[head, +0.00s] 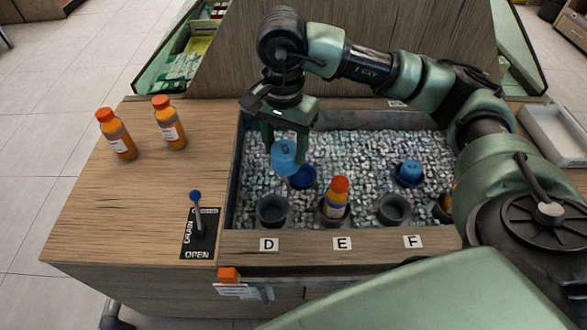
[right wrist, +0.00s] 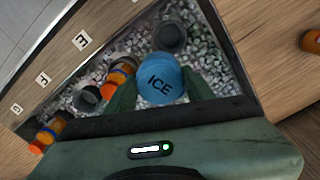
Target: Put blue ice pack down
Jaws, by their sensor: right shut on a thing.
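My right gripper (head: 286,146) is shut on a round blue ice pack (head: 285,160) over the left part of the ice-filled bin. In the right wrist view the ice pack (right wrist: 161,79), marked "ICE", sits between the two green fingers. A darker blue round holder or recess (head: 302,178) shows just below and right of the pack, partly covered by it. I cannot tell whether the pack touches it. Another blue ice pack (head: 409,171) sits in a dark holder at the bin's right. My left gripper is not in view.
An empty dark holder (head: 272,211) is by label D, a bottle (head: 337,197) stands in the holder at E, and an empty holder (head: 393,210) is by F. Two orange bottles (head: 117,134) (head: 170,123) and a drain lever (head: 197,214) are at left. A white tray (head: 553,135) lies at right.

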